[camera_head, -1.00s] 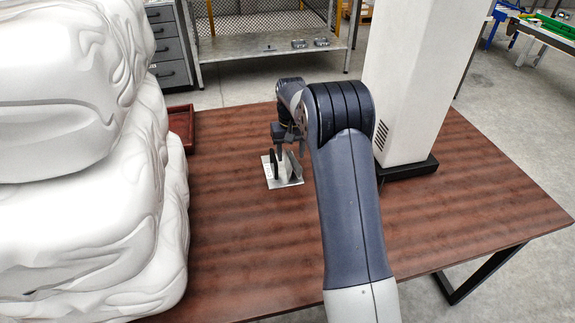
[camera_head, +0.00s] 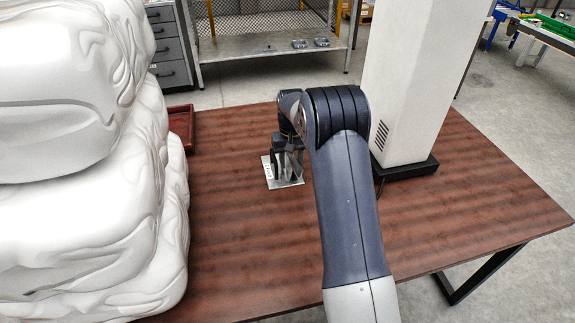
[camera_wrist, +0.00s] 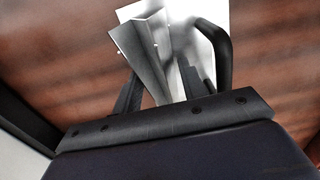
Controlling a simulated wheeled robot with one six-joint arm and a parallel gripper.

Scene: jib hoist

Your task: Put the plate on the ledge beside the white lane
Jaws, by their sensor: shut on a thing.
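A small light-grey metal plate (camera_head: 290,184) lies on the brown wood table, left of my arm in the head view. It appears to have a raised metal part standing up from it. My gripper (camera_head: 286,164) is over the plate with its jaws shut on that part. In the wrist view the pale plate (camera_wrist: 195,20) and the raised metal are at the top, at my gripper (camera_wrist: 176,75). My fingers and wrist hide part of the plate. I cannot make out a white lane or a ledge.
A tall white column (camera_head: 415,80) on a black base stands right of my arm. Bulky white stacked shapes (camera_head: 90,200) fill the left side. A dark red tray (camera_head: 181,122) sits behind them. The table (camera_head: 460,210) is clear at the front right.

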